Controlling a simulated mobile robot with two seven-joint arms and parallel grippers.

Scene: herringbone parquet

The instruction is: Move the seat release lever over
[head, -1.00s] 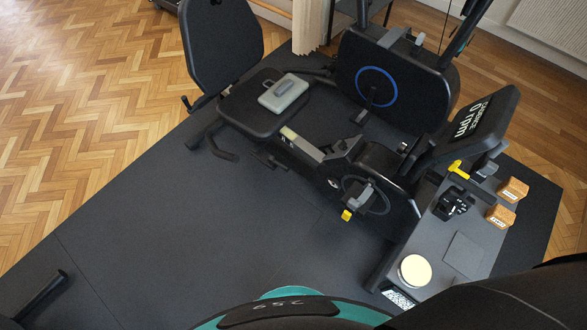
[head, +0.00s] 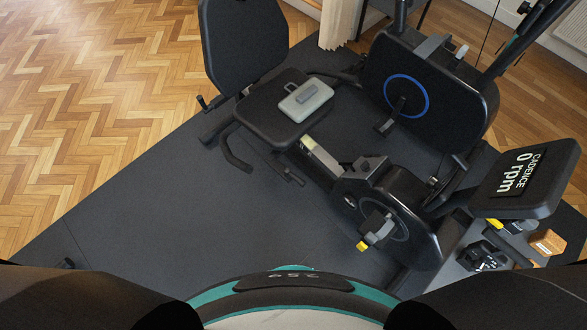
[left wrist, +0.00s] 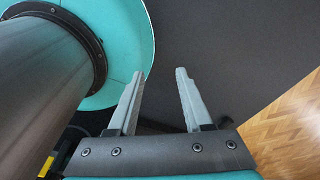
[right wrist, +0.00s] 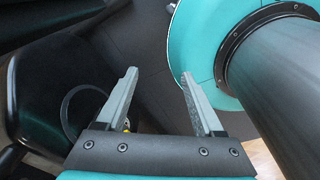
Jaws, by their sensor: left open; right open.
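A black recumbent exercise bike stands right of centre in the head view, with a padded seat (head: 268,116) and a tall backrest (head: 243,42). A thin dark lever (head: 289,175) sticks out low beside the seat rail (head: 318,155). A bent dark bar (head: 234,157) hangs at the seat's near left side. I cannot tell for sure which one is the seat release lever. My left gripper (left wrist: 161,73) is open and empty over dark matting in the left wrist view. My right gripper (right wrist: 159,73) is open and empty, with dark bike parts behind it. Neither gripper shows in the head view.
A grey case (head: 306,99) lies on the seat. The cadence console (head: 525,180) and a yellow-tipped pedal (head: 366,241) stick out on the right. Orange blocks (head: 547,242) stand on a side surface at far right.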

